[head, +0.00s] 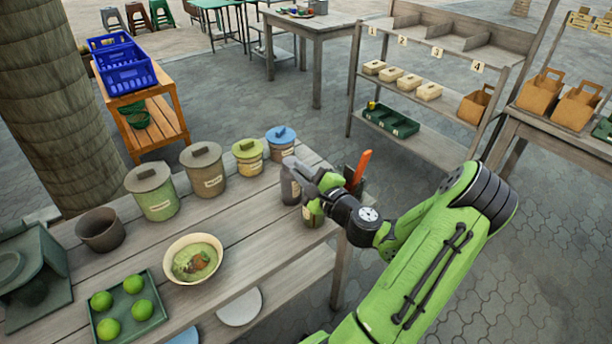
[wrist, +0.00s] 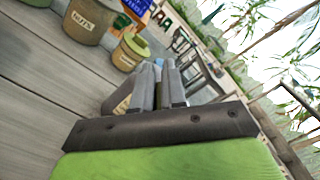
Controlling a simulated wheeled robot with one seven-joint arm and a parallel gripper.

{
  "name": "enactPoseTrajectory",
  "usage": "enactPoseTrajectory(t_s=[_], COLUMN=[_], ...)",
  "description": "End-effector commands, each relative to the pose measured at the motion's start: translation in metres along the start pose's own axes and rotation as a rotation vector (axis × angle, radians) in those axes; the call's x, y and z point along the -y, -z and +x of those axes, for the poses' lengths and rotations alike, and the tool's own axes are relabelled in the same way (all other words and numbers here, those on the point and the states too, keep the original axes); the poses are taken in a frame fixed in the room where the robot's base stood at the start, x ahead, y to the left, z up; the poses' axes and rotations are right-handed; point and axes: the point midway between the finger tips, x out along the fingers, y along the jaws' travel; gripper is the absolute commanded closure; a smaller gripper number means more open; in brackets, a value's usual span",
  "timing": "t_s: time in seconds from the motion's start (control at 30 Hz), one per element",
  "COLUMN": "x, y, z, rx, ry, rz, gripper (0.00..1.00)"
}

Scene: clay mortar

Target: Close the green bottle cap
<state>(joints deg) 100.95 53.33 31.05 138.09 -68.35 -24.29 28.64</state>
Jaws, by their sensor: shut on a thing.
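A green bottle (head: 312,218) with a pale label stands upright near the right end of the wooden table, partly hidden under my gripper. My gripper (head: 306,174) reaches in from the right at the bottle's top. It also shows in the wrist view (wrist: 163,78), with its two fingers close together. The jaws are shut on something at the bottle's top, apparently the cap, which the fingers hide. I cannot tell whether the cap is seated or how far it is turned. A darker bottle (head: 290,188) stands just left of the green one.
Lidded jars line the table's back: green (head: 158,204), brown (head: 208,182), yellow-green (head: 248,168) and blue-lidded (head: 281,151). A bowl (head: 168,267) and a lime tray (head: 160,316) are at front left. A red-handled tool (head: 363,165) stands close right of my gripper.

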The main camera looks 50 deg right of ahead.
Motion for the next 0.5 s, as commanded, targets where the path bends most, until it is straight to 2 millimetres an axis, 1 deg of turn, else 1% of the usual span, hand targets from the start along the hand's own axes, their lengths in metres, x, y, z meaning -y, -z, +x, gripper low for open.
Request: enactPoseTrajectory(t_s=[0.03,0.1,0.5], x=[-0.008,-0.012,-0.029], y=[0.003,0.003,0.006], z=[0.0,0.0,0.0], rx=[0.002,0.002,0.0], ry=[-0.002,-0.002,-0.001], rz=[-0.044,-0.113,-0.445], gripper=[1.0,1.0,1.0])
